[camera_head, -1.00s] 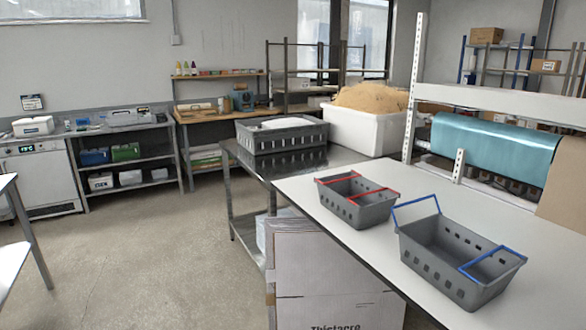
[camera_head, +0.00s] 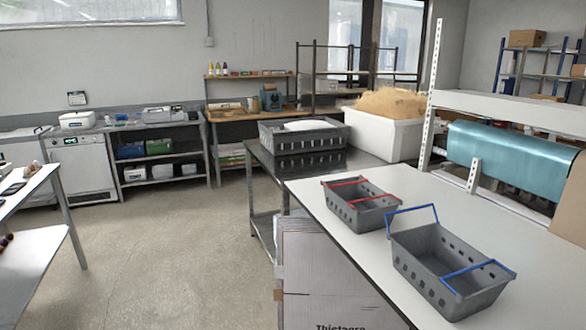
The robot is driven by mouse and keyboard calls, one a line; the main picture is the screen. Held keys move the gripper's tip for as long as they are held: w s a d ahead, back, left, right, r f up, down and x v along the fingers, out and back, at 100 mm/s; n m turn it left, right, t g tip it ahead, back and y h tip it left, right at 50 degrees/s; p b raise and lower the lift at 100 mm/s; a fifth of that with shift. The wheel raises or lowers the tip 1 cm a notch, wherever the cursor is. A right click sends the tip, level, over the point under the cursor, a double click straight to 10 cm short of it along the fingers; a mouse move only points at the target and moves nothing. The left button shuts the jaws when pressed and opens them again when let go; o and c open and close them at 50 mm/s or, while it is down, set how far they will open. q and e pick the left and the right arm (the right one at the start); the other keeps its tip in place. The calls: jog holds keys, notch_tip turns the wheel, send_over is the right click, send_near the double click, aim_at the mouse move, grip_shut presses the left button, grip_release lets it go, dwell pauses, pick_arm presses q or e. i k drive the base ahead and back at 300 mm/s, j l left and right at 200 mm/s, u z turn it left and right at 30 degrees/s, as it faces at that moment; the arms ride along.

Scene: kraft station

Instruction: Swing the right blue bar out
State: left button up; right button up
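The grey basket with blue bars (camera_head: 440,263) stands on the white table at the right front. Its left blue bar (camera_head: 411,210) stands up and out at the basket's left end. Its right blue bar (camera_head: 477,268) lies across the top of the basket, near the right end. The basket looks empty. Neither of my grippers is in view.
A smaller grey basket with red bars (camera_head: 360,206) stands behind and left of it. The white table (camera_head: 330,212) is bare around both. A large cardboard box (camera_head: 318,280) stands below the table's left edge.

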aim_at(442, 280)
jog(key=i+j, duration=0.95)
jog(key=i, duration=0.25)
jog(key=z, duration=1.1)
